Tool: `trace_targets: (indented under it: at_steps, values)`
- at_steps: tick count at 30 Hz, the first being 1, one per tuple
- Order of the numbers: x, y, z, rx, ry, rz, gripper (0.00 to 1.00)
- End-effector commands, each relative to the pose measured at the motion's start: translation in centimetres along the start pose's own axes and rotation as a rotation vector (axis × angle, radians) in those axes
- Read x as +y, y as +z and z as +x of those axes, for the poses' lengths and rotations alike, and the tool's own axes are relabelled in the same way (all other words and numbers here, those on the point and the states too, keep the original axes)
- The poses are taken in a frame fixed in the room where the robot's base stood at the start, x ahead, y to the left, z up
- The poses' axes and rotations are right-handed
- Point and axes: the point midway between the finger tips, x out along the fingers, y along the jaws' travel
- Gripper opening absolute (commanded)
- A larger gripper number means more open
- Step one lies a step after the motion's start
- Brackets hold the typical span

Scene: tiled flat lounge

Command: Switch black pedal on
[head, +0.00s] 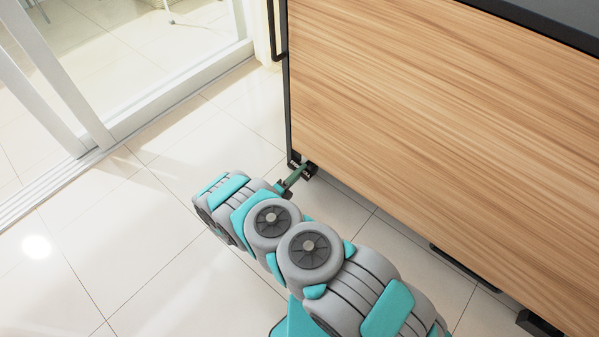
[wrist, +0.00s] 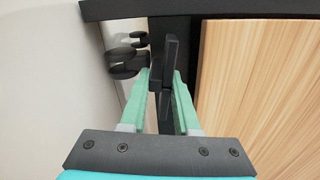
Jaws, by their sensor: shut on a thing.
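The black pedal (wrist: 169,60) is a narrow dark piece at the lower corner of the wooden cabinet. In the wrist view it lies between the pale green fingers of my gripper (wrist: 163,73), which is shut on it. In the head view my gripper (head: 297,174) reaches the cabinet's near-left bottom corner, close to the floor. The pedal there is small, dark and partly covered by the fingers. I cannot tell from its tilt whether it is on or off.
The large wood-panelled cabinet (head: 430,110) has a dark frame and stands just above the tiled floor (head: 130,230). A dark round wheel-like part (wrist: 124,63) sits left of the fingers. More dark supports (head: 540,324) show under the cabinet. A white-framed sliding glass door (head: 60,80) is at left. Floor between is clear.

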Motion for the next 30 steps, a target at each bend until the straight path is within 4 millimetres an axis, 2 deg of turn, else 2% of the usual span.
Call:
trace_targets:
  at_steps: [6,12,23,24,30]
  values:
    - [0.00,0.18,0.01,-0.002,0.001,-0.223,0.00]
    - [0.01,0.29,-0.02,-0.003,0.001,-0.365,0.00]
    - [0.02,0.31,-0.03,-0.003,0.001,-0.394,0.00]
    - [0.02,0.30,-0.02,-0.003,0.001,-0.393,0.31]
    - [-0.01,0.26,-0.01,-0.002,0.001,-0.393,0.54]
